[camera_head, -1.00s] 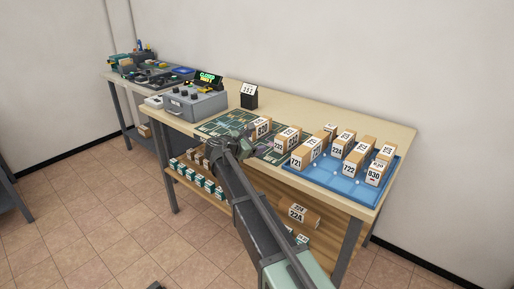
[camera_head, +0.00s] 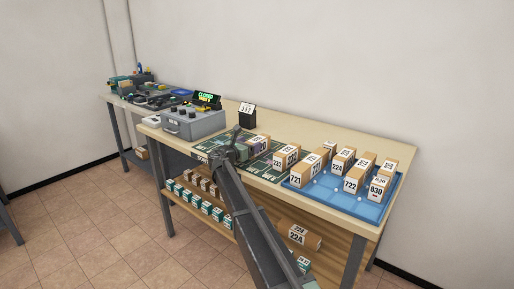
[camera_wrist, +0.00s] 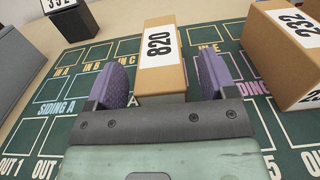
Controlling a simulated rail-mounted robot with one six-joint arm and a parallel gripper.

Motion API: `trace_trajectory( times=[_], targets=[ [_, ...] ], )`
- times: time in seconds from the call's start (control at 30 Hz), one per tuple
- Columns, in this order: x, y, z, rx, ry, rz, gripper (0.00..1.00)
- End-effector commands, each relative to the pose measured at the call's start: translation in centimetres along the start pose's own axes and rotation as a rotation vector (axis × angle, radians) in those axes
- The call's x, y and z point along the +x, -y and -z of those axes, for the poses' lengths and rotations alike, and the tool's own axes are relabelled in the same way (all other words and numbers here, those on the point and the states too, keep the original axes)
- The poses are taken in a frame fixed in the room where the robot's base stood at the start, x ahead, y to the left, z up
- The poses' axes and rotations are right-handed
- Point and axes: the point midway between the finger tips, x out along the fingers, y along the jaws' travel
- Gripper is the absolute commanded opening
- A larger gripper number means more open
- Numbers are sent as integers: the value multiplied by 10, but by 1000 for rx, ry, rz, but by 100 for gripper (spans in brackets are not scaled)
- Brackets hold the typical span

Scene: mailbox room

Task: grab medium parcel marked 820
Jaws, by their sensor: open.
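The parcel marked 820 (camera_wrist: 165,72) is a brown box with a white label on top. It stands on the green mat (camera_wrist: 55,128) in the wrist view. My gripper (camera_wrist: 163,85) is open, with one purple pad on each side of this parcel's near part; a small gap shows at the left and the right pad is close to the box. I cannot tell whether either pad touches it. In the head view my gripper (camera_head: 240,145) is over the mat and partly hides the parcel.
A parcel marked 232 (camera_wrist: 285,50) stands to the right on the mat. A blue tray (camera_head: 345,198) with several parcels is at the right. A grey control box (camera_head: 194,124) stands at the left.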

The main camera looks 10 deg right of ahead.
Motion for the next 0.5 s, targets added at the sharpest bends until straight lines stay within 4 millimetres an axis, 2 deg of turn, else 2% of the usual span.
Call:
trace_trajectory(
  times=[0.03,0.1,0.3,0.37,0.5],
  targets=[
    [11,-2,0,0,0,1,78],
    [20,-1,0,0,0,0,78],
    [22,0,0,0,0,0,78],
    [21,0,0,0,0,0,70],
    [21,0,0,0,0,0,49]
  ],
)
